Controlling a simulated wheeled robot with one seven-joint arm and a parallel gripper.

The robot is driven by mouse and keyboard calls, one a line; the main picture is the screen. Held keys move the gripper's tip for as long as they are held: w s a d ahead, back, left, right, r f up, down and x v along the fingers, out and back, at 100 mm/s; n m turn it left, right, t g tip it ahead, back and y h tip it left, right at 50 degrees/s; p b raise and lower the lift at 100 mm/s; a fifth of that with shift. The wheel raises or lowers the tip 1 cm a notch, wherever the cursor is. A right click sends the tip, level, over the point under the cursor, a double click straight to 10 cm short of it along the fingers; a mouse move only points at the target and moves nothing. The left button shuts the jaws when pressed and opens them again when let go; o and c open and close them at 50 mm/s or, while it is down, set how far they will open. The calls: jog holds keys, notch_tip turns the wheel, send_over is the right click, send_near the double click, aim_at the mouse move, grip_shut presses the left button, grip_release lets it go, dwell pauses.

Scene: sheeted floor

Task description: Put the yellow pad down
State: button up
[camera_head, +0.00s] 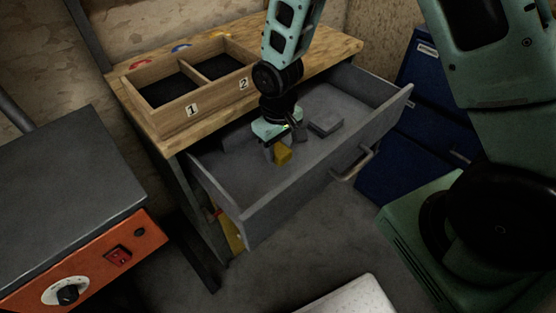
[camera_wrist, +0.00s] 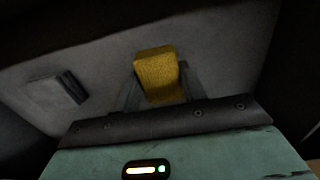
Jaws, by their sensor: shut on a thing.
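The yellow pad (camera_head: 282,154) is a small block held in my gripper (camera_head: 275,150), inside the open grey drawer (camera_head: 225,180). In the wrist view the yellow pad (camera_wrist: 157,73) sits between the two fingers of my gripper (camera_wrist: 158,88), which are shut on it. The drawer floor lies just below the pad. I cannot tell whether the pad touches it.
A grey flat block (camera_head: 326,124) lies in the drawer right of my gripper, with bare floor around it. A wooden two-part box (camera_head: 165,115), numbered 1 and 2, stands on the wooden top (camera_head: 322,50). Blue cabinets (camera_head: 395,165) stand at right; an orange-fronted machine (camera_head: 95,260) at left.

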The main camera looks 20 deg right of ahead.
aim_at(278, 159)
jog(key=shift+f, duration=2.05)
jog(key=shift+f+b, duration=0.2)
jog(key=shift+b, duration=0.15)
jog(key=o, duration=0.9)
